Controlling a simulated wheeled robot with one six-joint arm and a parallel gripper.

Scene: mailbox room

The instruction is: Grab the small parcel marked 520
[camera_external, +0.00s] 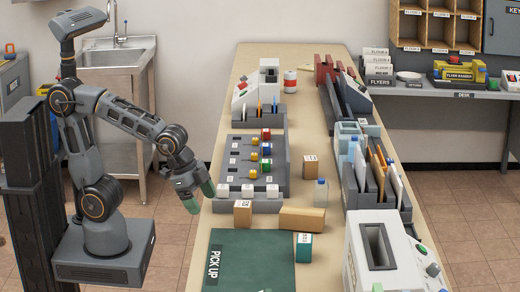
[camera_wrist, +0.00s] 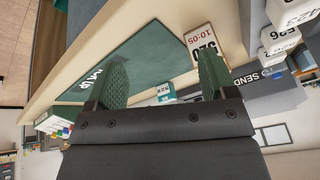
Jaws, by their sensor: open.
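The small parcel marked 520 (camera_wrist: 204,38) shows in the wrist view with a white label reading 520 and 10:05. It is just beyond my right-hand finger, which is close to it in the picture. In the external view a small brown box (camera_external: 242,213), which looks like the same parcel, stands at the near left edge of the counter, though its label is unreadable there. My gripper (camera_external: 199,196) is open, with green finger pads, just up and left of that box. In the wrist view my gripper (camera_wrist: 160,79) has nothing between its fingers.
A green PICK UP mat (camera_external: 248,262) lies in front on the counter (camera_external: 225,104). A longer brown box (camera_external: 302,219) and a teal box (camera_external: 304,247) are right of the parcel. A grey tray (camera_external: 264,206) with white blocks stands just behind. A bottle (camera_external: 320,193) stands further right.

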